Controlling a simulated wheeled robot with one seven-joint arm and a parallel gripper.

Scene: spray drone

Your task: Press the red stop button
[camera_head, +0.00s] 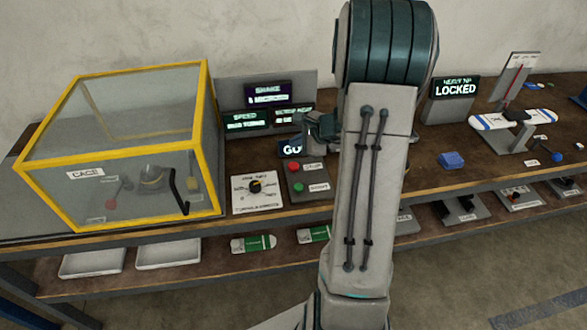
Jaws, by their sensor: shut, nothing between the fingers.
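The red stop button (294,167) sits near the top of a small dark panel on the bench, right of the white dial plate. A green button (297,187) is below it on the same panel, with small labels beside both. My gripper (300,140) is shut and empty, just above and behind the red button, near a sign partly reading "GU". My arm hides the bench to the right of the panel. I cannot tell the exact gap between the fingertips and the button.
A clear cage (130,140) with a yellow frame stands at the left. A dial plate (256,192) lies beside the panel. Lit displays (268,93) stand behind. A "LOCKED" screen (455,88) and a white-blue propeller (513,119) are at the right. A lower shelf holds trays (168,254).

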